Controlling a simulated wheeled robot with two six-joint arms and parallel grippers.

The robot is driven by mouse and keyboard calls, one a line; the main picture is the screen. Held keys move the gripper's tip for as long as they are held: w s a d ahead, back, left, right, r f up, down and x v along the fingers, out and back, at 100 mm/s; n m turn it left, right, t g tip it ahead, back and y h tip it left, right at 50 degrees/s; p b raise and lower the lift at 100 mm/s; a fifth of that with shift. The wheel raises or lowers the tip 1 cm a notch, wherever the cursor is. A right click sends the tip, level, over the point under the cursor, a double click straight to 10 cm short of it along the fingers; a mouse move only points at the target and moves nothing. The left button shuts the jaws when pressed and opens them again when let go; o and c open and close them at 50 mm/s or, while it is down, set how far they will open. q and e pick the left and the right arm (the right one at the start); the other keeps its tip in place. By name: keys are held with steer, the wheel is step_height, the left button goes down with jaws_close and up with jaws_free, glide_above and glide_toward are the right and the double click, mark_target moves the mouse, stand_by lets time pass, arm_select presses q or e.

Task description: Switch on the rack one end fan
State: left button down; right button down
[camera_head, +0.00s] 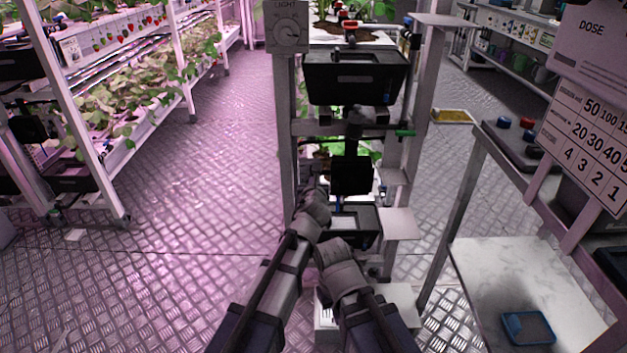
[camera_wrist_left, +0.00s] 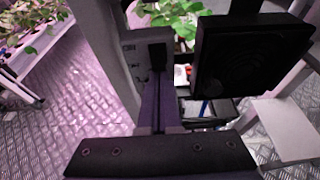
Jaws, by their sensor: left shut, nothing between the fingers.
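The end fan is a black square unit on the middle rack, below the black tub; it shows in the head view (camera_head: 351,176) and large in the left wrist view (camera_wrist_left: 250,62). Left of it, a pale box (camera_wrist_left: 132,52) with small, unreadable lettering is fixed beside the white post. My left gripper (camera_wrist_left: 158,84) is shut and empty, its fingertips close to the dark part of this box; I cannot tell whether they touch. In the head view my left arm reaches up the post, its fingers hard to make out. My right arm shows below it, its gripper not discernible.
A LIGHT dial box (camera_head: 287,27) sits on the post above. A black tub (camera_head: 355,78) hangs over the fan. A white table (camera_head: 490,275) with a blue tray (camera_head: 528,328) stands at right. A plant rack (camera_head: 113,147) stands at left, with open floor between.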

steer(key=shift+r, duration=0.35)
steer(key=shift+r+p, duration=0.15)
steer(key=shift+p, duration=0.15)
steer(key=shift+r+p, duration=0.6)
steer(key=shift+p, duration=0.1)
steer(key=shift+r, duration=0.1)
step_height(320, 180, up, 10)
steer(key=p, duration=0.9)
steer(key=shift+a+p, duration=0.15)
steer(key=shift+p, duration=0.25)
